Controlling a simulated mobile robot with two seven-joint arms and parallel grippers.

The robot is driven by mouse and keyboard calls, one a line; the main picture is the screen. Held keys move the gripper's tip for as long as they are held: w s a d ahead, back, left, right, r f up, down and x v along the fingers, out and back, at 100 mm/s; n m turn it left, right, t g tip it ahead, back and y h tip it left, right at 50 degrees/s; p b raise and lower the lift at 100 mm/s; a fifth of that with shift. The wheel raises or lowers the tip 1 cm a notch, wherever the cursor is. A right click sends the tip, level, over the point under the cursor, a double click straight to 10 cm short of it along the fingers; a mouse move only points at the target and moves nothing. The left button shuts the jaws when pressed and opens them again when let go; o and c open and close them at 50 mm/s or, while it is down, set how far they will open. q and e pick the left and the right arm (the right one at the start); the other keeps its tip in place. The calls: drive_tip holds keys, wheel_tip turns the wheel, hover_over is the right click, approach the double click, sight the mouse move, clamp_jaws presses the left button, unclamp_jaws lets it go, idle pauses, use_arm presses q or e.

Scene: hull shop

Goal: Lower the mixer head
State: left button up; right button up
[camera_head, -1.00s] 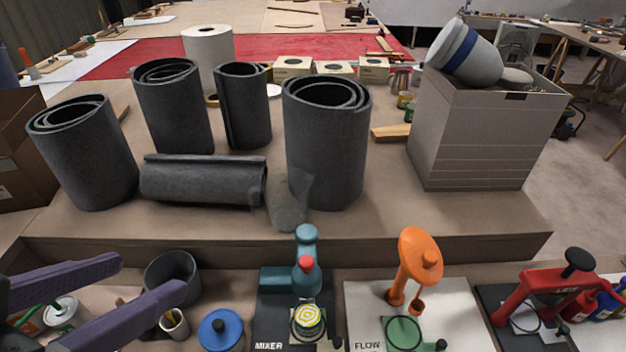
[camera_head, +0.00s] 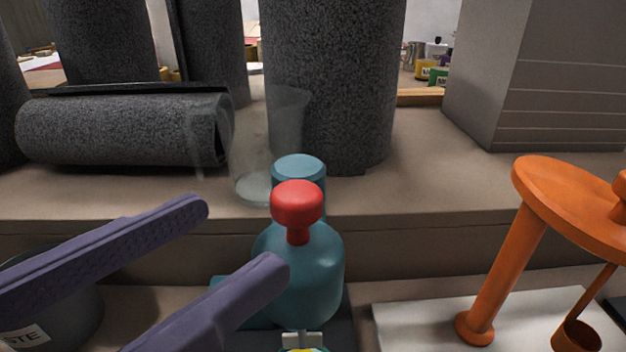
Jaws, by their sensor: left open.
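The mixer is teal, and its rounded head (camera_head: 305,268) stands just right of the picture's middle bottom. A red knob (camera_head: 297,203) is on the head, and a teal post (camera_head: 298,170) shows behind it. A grey fitting (camera_head: 302,340) shows under the head; the bowl is mostly cut off by the lower edge. I cannot tell the head's exact tilt. My left gripper (camera_head: 243,236) is open, its two purple fingers reaching in from the lower left. The nearer fingertip overlaps the head's left side in the picture; contact cannot be told. My right gripper is not in view.
An orange stand (camera_head: 508,262) rises on a white board (camera_head: 425,325) at right. A dark bin (camera_head: 65,318) is behind my fingers at left.

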sight(314, 193)
use_arm(q)
drive_tip(key=shift+w+d+f, duration=0.2)
drive_tip(key=shift+w+d, duration=0.05)
drive_tip(key=b+x, duration=0.1)
drive_tip(key=x, duration=0.8)
drive_tip(key=shift+d, duration=0.1)
clamp_jaws()
idle(0.9)
drive_tip(key=shift+f, duration=0.15)
